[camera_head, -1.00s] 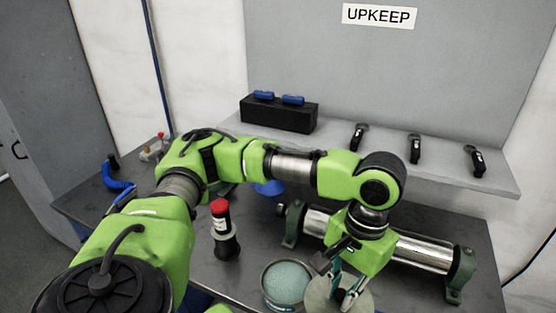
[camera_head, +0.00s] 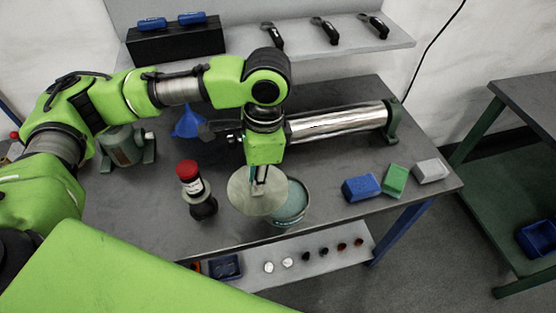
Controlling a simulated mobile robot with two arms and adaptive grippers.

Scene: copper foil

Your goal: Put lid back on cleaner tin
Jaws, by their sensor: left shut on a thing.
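The cleaner tin (camera_head: 291,207) is a round open tin with pale teal contents, standing on the grey table (camera_head: 120,225). The lid (camera_head: 248,199) is a flat grey-beige disc. My left gripper (camera_head: 259,188) points down and is shut on the lid. The lid hides the left part of the tin's opening. From this view I cannot tell how high the lid is above the rim or whether they touch. My right gripper does not show.
A red-capped bottle (camera_head: 191,180) stands left of the lid. A shiny roller (camera_head: 337,122) lies behind. Blue (camera_head: 361,188), green (camera_head: 394,180) and grey (camera_head: 431,171) blocks sit at the right. A blue funnel (camera_head: 188,122) is behind the bottle. A lower shelf (camera_head: 330,263) holds small items.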

